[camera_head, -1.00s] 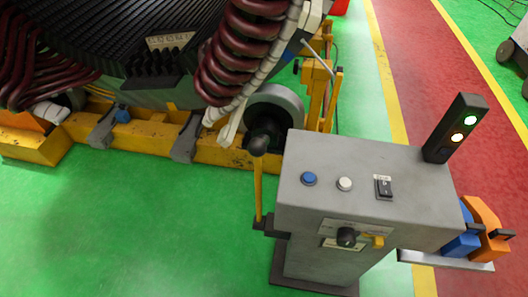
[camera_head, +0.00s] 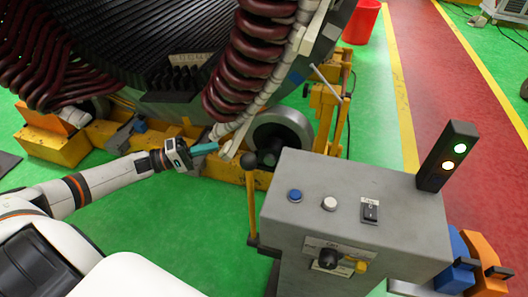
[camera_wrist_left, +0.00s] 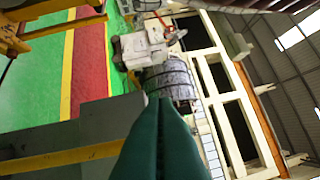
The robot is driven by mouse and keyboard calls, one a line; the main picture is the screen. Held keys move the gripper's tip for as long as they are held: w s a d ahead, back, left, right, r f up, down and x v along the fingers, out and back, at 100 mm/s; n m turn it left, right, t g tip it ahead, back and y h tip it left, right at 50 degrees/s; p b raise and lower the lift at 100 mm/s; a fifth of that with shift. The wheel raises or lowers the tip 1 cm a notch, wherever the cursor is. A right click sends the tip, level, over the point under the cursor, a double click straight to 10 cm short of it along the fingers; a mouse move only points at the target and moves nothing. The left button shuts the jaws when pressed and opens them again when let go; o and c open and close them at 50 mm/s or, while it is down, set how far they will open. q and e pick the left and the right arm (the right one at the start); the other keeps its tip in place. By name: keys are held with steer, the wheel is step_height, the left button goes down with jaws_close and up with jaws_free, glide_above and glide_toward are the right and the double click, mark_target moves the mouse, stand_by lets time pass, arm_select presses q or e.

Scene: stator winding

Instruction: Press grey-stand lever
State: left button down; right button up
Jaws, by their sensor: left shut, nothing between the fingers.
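The grey stand (camera_head: 350,215) is at the lower right of the head view. Its lever (camera_head: 251,205), a yellow rod with a black knob (camera_head: 248,161) on top, stands upright at the stand's left side. My left gripper (camera_head: 205,149) reaches in from the left with its teal fingers shut and empty. Its tips are left of the knob and apart from it in the picture. In the left wrist view the shut fingers (camera_wrist_left: 158,100) point away from the camera. A yellow bar (camera_wrist_left: 60,159) there looks like the lever, beside the grey stand (camera_wrist_left: 100,115). My right gripper is out of view.
The large stator with dark red coils (camera_head: 245,65) rests on yellow supports (camera_head: 55,146) behind the gripper. A signal light (camera_head: 447,156) rises from the stand's right. Blue and orange parts (camera_head: 480,260) sit right of the stand. Green floor (camera_head: 170,220) is clear left of the lever.

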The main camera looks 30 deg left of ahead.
arm_select(q)
steer(key=shift+d+r+h, duration=0.15)
steer(key=shift+r+h, duration=0.15)
steer(key=shift+r, duration=0.05)
steer(key=p+x, duration=0.2)
steer(key=x, duration=0.8)
steer(key=shift+s+d+f+p, duration=0.2)
steer(key=shift+s+d, duration=0.1)
steer(key=shift+s, duration=0.3)
steer(key=shift+s+d+f+p, duration=0.2)
steer(key=shift+s+d, duration=0.1)
steer(key=shift+s, duration=0.3)
steer(key=shift+s+d+f+p, duration=0.1)
steer(key=shift+s+d+p, duration=0.15)
steer(key=shift+s, duration=0.35)
steer(key=shift+s, duration=0.1)
